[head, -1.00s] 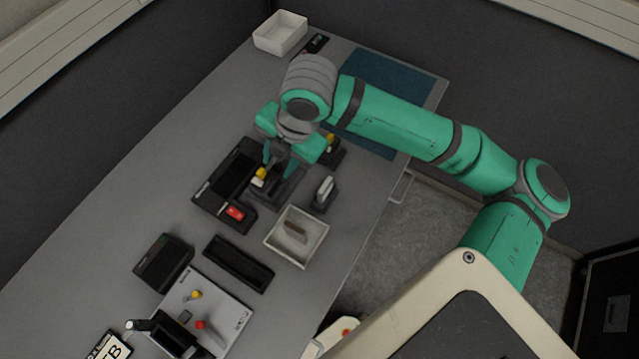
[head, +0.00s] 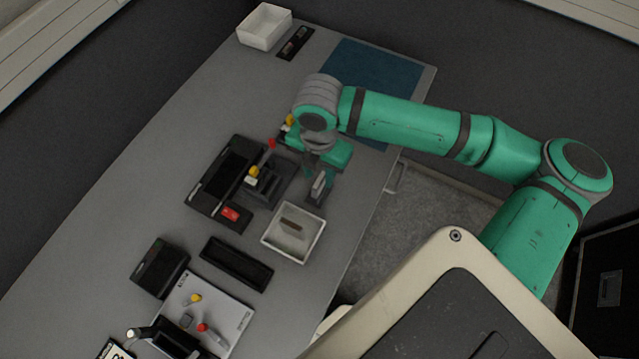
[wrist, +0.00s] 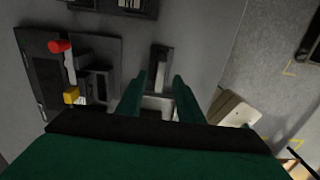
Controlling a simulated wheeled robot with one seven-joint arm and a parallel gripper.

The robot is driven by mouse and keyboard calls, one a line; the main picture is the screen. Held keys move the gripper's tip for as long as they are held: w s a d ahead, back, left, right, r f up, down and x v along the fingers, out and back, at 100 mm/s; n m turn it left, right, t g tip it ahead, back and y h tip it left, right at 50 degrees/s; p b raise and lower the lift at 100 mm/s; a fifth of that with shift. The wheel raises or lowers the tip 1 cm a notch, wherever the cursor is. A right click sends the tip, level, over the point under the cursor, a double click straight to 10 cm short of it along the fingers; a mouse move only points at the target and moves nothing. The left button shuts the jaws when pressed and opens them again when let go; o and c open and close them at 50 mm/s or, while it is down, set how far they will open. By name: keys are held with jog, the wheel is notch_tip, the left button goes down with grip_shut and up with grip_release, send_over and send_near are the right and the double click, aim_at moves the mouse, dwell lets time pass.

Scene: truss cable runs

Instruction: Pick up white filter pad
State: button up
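The white filter pad (head: 319,184) stands upright in a small dark holder (head: 314,201), right of the black tray in the head view. My gripper (head: 315,178) is directly over it, fingers pointing down. In the wrist view my gripper (wrist: 159,85) is open, with one green finger on each side of a pale piece (wrist: 157,103) that looks like the pad. The dark slotted holder (wrist: 161,60) shows just beyond the fingertips. I cannot tell whether the fingers touch the pad; its lower part is hidden.
A black tray (head: 209,193) with red- and yellow-topped parts lies close left of my gripper. A white open bin (head: 274,248) with a brown piece stands in front, near the table edge. A blue mat (head: 375,68) and white box (head: 264,27) are at the back.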

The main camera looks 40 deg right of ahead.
aim_at(319, 180)
notch_tip(319, 180, down, 4)
jog(key=shift+f, duration=0.1)
grip_shut()
dwell(0.5)
